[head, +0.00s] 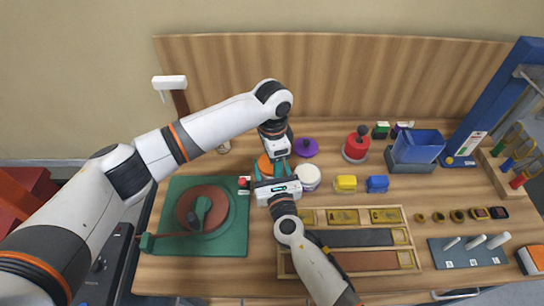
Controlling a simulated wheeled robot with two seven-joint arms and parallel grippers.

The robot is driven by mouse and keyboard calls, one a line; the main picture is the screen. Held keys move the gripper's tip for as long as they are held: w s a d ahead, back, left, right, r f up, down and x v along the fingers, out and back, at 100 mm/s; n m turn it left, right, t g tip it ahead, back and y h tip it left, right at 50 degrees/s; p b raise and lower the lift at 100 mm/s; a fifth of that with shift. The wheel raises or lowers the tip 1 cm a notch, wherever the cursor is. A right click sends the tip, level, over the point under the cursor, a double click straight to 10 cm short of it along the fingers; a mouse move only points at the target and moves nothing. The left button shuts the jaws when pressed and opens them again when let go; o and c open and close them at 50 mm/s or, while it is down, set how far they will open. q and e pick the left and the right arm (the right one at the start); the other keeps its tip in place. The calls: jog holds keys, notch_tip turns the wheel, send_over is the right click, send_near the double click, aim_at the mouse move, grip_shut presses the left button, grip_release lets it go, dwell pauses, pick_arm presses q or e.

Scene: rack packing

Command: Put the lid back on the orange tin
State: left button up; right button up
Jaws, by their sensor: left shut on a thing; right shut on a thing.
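The orange tin (264,166) is at the middle of the table, mostly hidden by my two grippers; only a patch of orange shows. My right gripper (273,172) comes from the front and is shut on the tin, its teal fingers at the tin's sides. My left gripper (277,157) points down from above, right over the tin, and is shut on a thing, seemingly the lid. The lid is hidden, so I cannot tell whether it touches the tin's rim.
A white round tin (308,178) stands close to the right, with a purple knobbed piece (305,147) behind it.

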pick_arm(q)
jog(key=shift+a+f, duration=0.25)
jog(key=shift+f, duration=0.35)
pick_arm(e)
jog(key=shift+s+a+r, duration=0.1)
jog(key=shift+a+r, duration=0.05)
jog(key=shift+a, duration=0.1)
pick_arm(q)
jog(key=shift+d+r, duration=0.15)
jog(key=shift+r, duration=0.2)
pick_arm(e)
jog(key=shift+d, duration=0.15)
pick_arm(q)
jog(key=shift+r, duration=0.5)
pick_arm(e)
jog(key=shift+d, duration=0.1)
pick_arm(q)
jog(key=shift+d+f, duration=0.1)
jog(key=shift+f, duration=0.3)
